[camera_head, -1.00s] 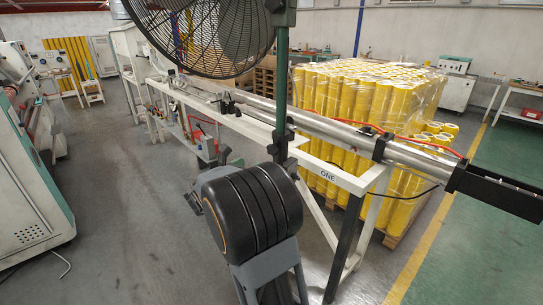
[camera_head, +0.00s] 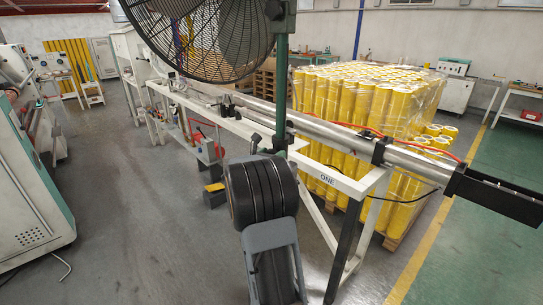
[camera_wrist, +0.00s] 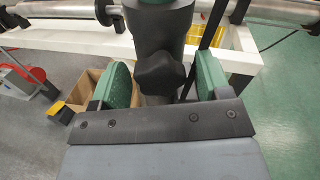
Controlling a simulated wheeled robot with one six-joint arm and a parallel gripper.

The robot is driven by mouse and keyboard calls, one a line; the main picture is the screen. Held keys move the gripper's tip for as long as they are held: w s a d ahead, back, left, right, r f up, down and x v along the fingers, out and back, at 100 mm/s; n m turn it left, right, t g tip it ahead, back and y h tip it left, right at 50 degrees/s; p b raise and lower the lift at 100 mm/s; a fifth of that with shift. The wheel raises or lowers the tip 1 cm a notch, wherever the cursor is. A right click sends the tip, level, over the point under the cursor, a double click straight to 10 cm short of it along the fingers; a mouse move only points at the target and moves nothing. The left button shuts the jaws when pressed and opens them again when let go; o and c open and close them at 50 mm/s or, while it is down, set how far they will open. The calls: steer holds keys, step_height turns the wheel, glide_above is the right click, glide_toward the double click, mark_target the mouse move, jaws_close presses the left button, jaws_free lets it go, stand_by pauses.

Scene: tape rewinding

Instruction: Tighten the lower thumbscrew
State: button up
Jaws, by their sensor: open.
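The lower thumbscrew, a dark lobed knob (camera_wrist: 160,73), sits on the stand's post, which is dark grey with a green part above. In the wrist view my gripper (camera_wrist: 163,84) is open, with one green finger to the left of the knob and one to the right. Gaps show between the knob and both fingers. In the head view the green post (camera_head: 281,95) carries the fan (camera_head: 205,38). My own dark arm joint covers the post's lower part there, and I cannot make out the knob or my fingers clearly.
A white bench frame (camera_head: 345,180) with a long metal bar (camera_head: 325,130) runs close behind the post. Yellow rolls (camera_head: 375,95) on a pallet stand beyond it. A cardboard box (camera_wrist: 91,86) shows left of my gripper. Grey floor (camera_head: 140,220) is open at left.

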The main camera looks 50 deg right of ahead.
steer(key=shift+c, duration=0.4)
steer(key=c, duration=0.8)
steer(key=shift+f+m+b, duration=0.2)
steer(key=shift+m+b, duration=0.2)
steer(key=shift+b, duration=0.55)
steer(key=shift+c, duration=0.2)
steer(key=m+b, duration=0.2)
steer(key=b, duration=0.2)
steer(key=shift+f, duration=0.2)
steer(key=m+b, duration=0.6)
steer(key=b, duration=0.3)
steer(key=shift+m, duration=0.3)
steer(key=m+b, duration=0.5)
steer(key=b, duration=0.2)
steer(key=shift+r, duration=0.1)
steer(key=m+b, duration=0.2)
steer(key=m, duration=0.1)
steer(key=m+b, duration=0.1)
steer(key=shift+r+b, duration=0.25)
steer(key=shift+b, duration=0.1)
steer(key=shift+r+m, duration=0.1)
steer(key=shift+m, duration=0.4)
